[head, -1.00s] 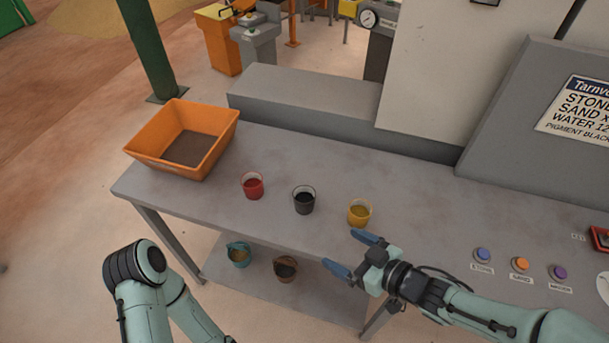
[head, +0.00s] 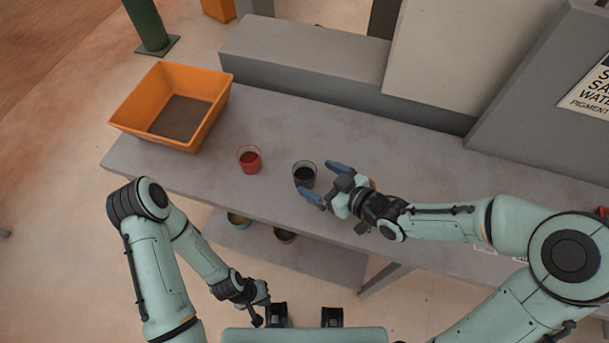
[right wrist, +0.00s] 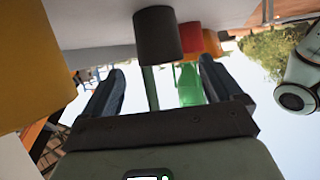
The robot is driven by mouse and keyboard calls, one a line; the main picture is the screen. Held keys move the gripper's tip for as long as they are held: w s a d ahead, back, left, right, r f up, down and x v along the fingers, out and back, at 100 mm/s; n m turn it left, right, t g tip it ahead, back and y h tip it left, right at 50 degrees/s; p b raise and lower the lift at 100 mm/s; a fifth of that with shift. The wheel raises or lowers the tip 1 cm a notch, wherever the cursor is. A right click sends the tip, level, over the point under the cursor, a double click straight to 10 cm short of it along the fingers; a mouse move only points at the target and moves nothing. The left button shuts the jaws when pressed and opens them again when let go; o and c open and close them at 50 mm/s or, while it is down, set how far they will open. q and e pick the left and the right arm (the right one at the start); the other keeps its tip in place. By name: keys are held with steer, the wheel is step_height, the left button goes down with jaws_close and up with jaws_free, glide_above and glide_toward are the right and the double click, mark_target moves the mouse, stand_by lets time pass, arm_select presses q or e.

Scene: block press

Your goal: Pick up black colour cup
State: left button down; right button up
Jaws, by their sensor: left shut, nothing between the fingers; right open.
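The black cup (head: 304,175), a clear cup with dark contents, stands upright on the grey table. My right gripper (head: 325,182) is open, its blue fingers pointing at the cup from the right. In the right wrist view the black cup (right wrist: 158,35) appears upside down, ahead of and between the open fingers (right wrist: 160,66); whether they touch it cannot be told. My left gripper (head: 260,312) is shut and empty, low in front of the table and far from the cup.
A red cup (head: 249,160) stands left of the black cup. The yellow cup (right wrist: 35,65) is mostly hidden behind my right gripper in the head view. An orange tub (head: 205,118) sits at the table's left end. Two cups are on the lower shelf.

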mark_target(297, 168)
steer(key=shift+b+x, duration=0.35)
steer(key=shift+x, duration=2.65)
steer(key=c, duration=1.3)
